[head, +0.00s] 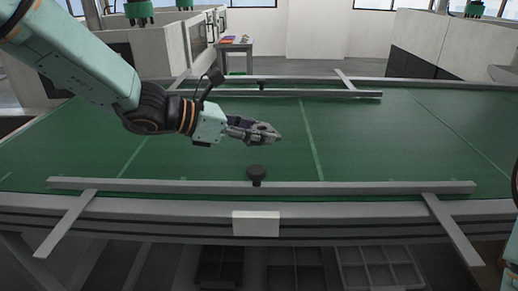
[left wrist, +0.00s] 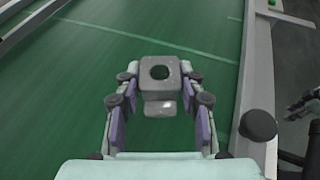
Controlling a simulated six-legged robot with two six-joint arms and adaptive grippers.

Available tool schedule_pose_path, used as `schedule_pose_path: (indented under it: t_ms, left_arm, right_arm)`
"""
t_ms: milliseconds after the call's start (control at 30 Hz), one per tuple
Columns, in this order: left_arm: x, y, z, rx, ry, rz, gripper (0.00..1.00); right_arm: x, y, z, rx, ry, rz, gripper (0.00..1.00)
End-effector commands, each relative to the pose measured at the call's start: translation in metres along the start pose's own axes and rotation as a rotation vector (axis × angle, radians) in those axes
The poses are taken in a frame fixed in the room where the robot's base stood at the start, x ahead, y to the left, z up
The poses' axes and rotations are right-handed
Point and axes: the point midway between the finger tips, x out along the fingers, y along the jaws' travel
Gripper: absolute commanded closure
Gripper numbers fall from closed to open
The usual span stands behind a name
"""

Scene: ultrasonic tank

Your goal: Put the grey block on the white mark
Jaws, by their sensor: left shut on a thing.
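My left gripper (head: 258,132) reaches in from the left over the green belt. It is shut on the grey block, which shows best in the left wrist view (left wrist: 160,88). The block has a round dark hole in its top and sits between the two fingertips. It appears to be held above the belt; the exact height is hard to tell. I see no clear white mark on the belt; a white plate (head: 256,223) is on the conveyor's front side. Part of what looks like my right gripper (left wrist: 304,103) shows at the right edge of the left wrist view; its fingers are unclear.
The green belt (head: 400,150) is mostly clear, with pale lines across it. A front rail (head: 350,187) and a back rail (head: 300,93) border it. A dark round knob (head: 257,170) stands at the front rail, close below the gripper. Grey trays (head: 375,270) lie underneath.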

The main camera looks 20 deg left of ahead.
Motion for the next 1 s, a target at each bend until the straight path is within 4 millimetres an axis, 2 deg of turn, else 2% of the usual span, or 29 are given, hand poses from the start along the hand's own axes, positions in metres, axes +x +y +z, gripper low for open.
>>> schedule_pose_path:
  t_ms: [167,433,867,900,1000]
  left_arm:
    - [0.006,0.001,-0.012,0.0,-0.001,0.0,0.97]
    - [0.02,0.002,-0.042,0.001,0.0,0.0,0.97]
    - [0.022,0.003,-0.047,0.002,-0.002,0.001,0.97]
    - [0.022,0.003,-0.046,0.001,-0.001,0.001,0.58]
    - [0.021,0.003,-0.046,0.001,0.0,0.001,0.5]
  right_arm:
    - [0.004,0.0,0.0,-0.001,0.0,0.0,0.6]
    - [0.015,0.0,0.0,-0.001,0.0,0.0,0.6]
    - [0.019,0.0,0.0,-0.001,0.0,0.0,0.6]
    - [0.018,0.0,0.0,-0.001,0.0,0.0,0.6]
    - [0.018,0.0,0.0,-0.001,0.0,0.0,0.6]
